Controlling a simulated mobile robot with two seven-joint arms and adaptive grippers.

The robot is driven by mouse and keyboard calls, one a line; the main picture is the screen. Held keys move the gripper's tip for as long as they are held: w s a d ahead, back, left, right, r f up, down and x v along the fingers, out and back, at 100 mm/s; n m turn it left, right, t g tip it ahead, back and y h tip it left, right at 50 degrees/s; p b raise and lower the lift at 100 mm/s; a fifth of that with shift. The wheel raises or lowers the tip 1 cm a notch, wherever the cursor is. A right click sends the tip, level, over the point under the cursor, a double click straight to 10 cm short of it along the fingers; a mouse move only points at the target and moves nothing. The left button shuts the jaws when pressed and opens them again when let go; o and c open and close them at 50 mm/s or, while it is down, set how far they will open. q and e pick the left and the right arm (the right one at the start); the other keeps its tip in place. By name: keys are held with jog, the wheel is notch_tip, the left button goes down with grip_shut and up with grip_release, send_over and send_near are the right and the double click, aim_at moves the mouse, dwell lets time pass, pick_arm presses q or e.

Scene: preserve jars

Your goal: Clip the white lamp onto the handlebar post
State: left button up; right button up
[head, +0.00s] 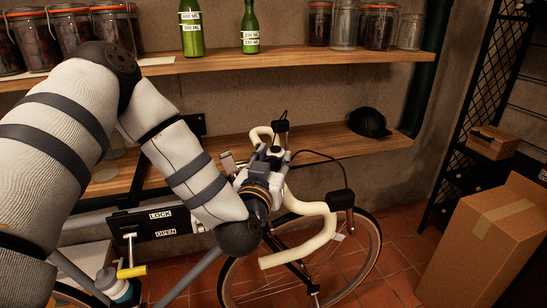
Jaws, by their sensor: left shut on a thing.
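The bicycle's cream-taped handlebar (325,228) shows in the head view, curving out on both sides of my left gripper. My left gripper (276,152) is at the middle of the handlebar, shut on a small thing. A pale bit at its fingertips fits the white lamp, but the fingers hide most of it. The handlebar post is hidden behind the gripper and wrist, so I cannot tell whether the lamp touches it. My right gripper is not in view.
The bike's front wheel (376,258) stands below. A lower wooden shelf (325,143) with a black cap (369,122) is behind. An upper shelf (290,58) holds jars and green bottles. A cardboard box (480,240) stands right. A LOCK/OPEN clamp (160,226) is at left.

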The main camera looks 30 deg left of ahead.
pick_arm(q)
jog(key=o, duration=1.1)
jog(key=shift+f, duration=0.1)
jog(key=shift+c, duration=0.2)
jog(key=v, duration=0.7)
jog(key=shift+s, duration=0.25)
